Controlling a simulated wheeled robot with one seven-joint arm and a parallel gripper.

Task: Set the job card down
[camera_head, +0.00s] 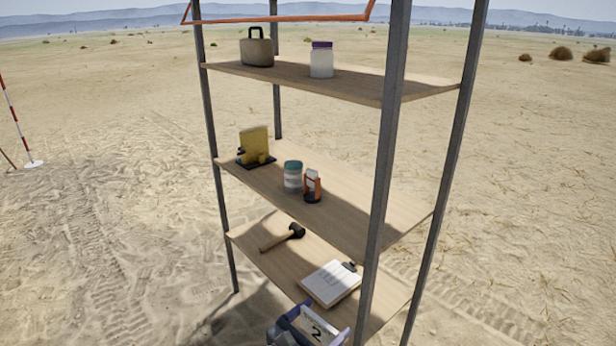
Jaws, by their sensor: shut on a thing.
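The job card (318,331) is a white card with a dark "2" on it, at the bottom edge of the head view. My gripper (305,326), with bluish fingers, is shut on it. They are in front of the lowest shelf board (285,262), near its front edge in the picture. The lower part of the card and gripper is cut off by the frame. I cannot tell whether the card touches anything besides the fingers.
A clipboard (331,284) and a mallet (283,238) lie on the lowest board. The middle board holds a yellow item (254,143), a teal-lidded jar (293,176) and an orange-framed item (312,187). A case (257,50) and purple-lidded jar (321,61) stand above. Grey posts (386,140) frame the boards.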

